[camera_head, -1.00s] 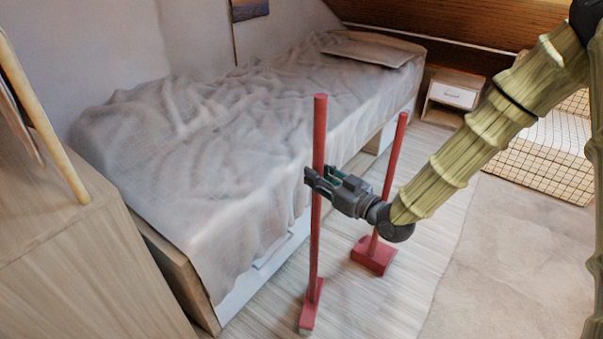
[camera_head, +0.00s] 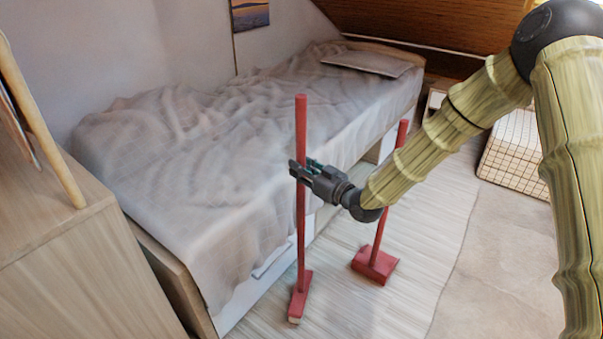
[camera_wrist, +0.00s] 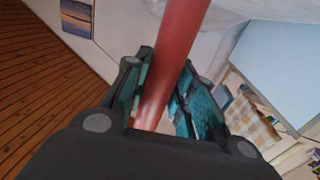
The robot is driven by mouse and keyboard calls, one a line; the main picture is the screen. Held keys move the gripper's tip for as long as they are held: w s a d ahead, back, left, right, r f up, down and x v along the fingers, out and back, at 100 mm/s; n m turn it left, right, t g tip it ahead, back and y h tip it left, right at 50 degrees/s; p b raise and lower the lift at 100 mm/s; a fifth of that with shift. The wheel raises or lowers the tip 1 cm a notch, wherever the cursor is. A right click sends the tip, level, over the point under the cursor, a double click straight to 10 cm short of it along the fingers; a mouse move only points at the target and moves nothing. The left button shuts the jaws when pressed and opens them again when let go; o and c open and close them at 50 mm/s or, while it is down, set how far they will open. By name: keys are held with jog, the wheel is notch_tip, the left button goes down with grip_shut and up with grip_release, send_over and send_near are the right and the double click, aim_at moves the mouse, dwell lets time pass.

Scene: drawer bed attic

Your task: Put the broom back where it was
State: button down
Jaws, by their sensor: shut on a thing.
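Two red long-handled tools stand upright beside the bed in the head view. My gripper (camera_head: 303,174) is shut on the upper handle of the nearer one, a red broom (camera_head: 301,235) with a narrow head low by the floor. I cannot tell whether its head touches the floor. The second red tool (camera_head: 376,262), with a wider block head, stands to the right, partly behind my arm. In the wrist view the red handle (camera_wrist: 172,60) runs between my gripper's fingers (camera_wrist: 165,95).
The bed (camera_head: 200,165) with a grey cover fills the left and middle. A wooden cabinet (camera_head: 85,270) is at the near left. A woven basket (camera_head: 517,155) is at the right. Bare floor (camera_head: 430,230) and a pale rug (camera_head: 495,260) lie to the right.

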jog(key=shift+f, duration=0.7)
jog(key=c, duration=1.2)
grip_release()
jog(key=shift+s, duration=0.1)
jog(key=p+v, duration=0.1)
jog(key=v, duration=1.1)
